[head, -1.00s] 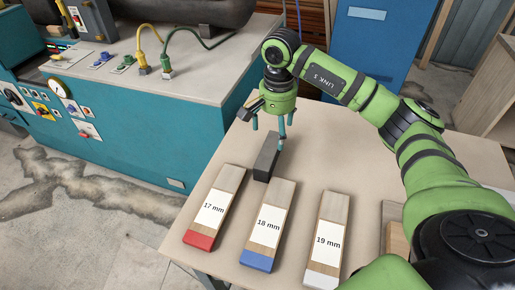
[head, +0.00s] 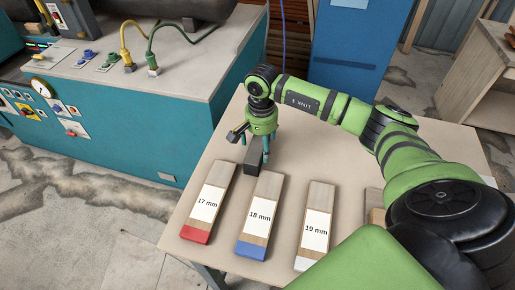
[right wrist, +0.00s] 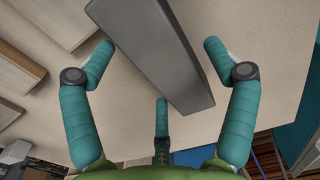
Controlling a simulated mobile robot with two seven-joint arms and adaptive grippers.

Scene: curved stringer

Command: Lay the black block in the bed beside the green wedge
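The black block (head: 251,163) looks dark grey and lies on the table behind the 17 mm and 18 mm pieces. My right gripper (head: 257,150) is low over it. In the right wrist view the gripper (right wrist: 158,55) is open, with teal fingers on either side of the block (right wrist: 155,50). Gaps show between the side fingers and the block, and a third finger stands near its lower edge. I cannot make out a green wedge or the bed in these views. My left gripper does not show.
Three labelled wooden pieces lie on the table (head: 283,235): red-ended 17 mm (head: 208,203), blue-ended 18 mm (head: 260,215) and white-ended 19 mm (head: 317,225). Another wooden piece (head: 374,200) is partly hidden by my arm. A teal machine (head: 150,130) stands left, a blue cabinet (head: 355,45) behind.

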